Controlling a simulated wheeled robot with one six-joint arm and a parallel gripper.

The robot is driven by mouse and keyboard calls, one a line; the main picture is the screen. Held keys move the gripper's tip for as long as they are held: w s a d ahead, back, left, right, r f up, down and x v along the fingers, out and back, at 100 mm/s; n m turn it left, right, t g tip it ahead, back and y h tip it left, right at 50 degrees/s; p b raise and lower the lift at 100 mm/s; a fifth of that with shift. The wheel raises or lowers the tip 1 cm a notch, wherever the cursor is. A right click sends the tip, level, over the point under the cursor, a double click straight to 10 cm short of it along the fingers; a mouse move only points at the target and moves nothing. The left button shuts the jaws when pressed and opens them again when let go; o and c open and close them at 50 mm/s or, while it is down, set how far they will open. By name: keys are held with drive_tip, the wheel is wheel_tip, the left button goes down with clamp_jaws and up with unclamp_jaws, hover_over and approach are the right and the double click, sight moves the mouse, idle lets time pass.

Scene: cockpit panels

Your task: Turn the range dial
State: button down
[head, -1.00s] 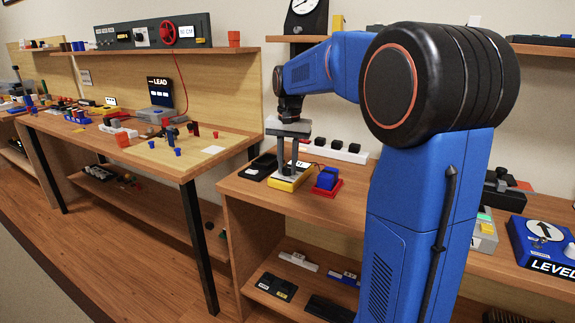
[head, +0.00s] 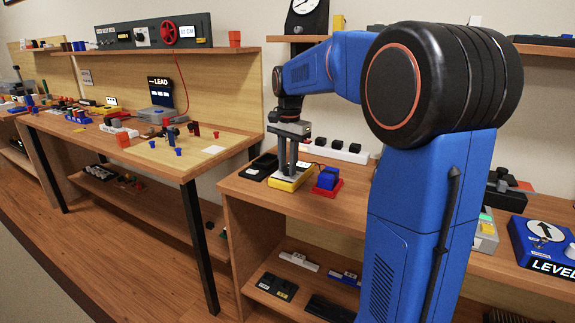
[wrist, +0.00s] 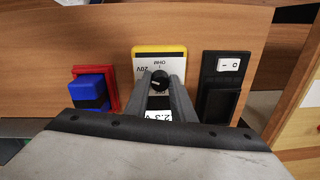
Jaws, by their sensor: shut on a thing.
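The range dial (wrist: 160,79) is a small round black knob on a white-faced meter with a yellow case (wrist: 145,50), seen in the wrist view. Markings including "20V" and "OHM" appear upside down around it. A display reading "2.3 V" shows partly between the fingers. My gripper (wrist: 162,86) points down at the meter, its two grey fingers shut on the dial. In the head view the yellow meter (head: 291,180) lies on the right bench under my gripper (head: 288,170); the dial is hidden there by the fingers.
A blue block in a red holder (wrist: 95,88) lies close on one side of the meter. A black unit with a white rocker switch (wrist: 220,85) lies close on the other. A white strip with black knobs (head: 336,150) stands behind.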

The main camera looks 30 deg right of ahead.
drive_tip(key=c, duration=1.5)
unclamp_jaws()
drive_tip(key=shift+r, duration=0.15)
drive_tip(key=r, duration=1.7)
drive_tip(key=shift+s+d, duration=0.1)
drive_tip(key=shift+s, duration=0.2)
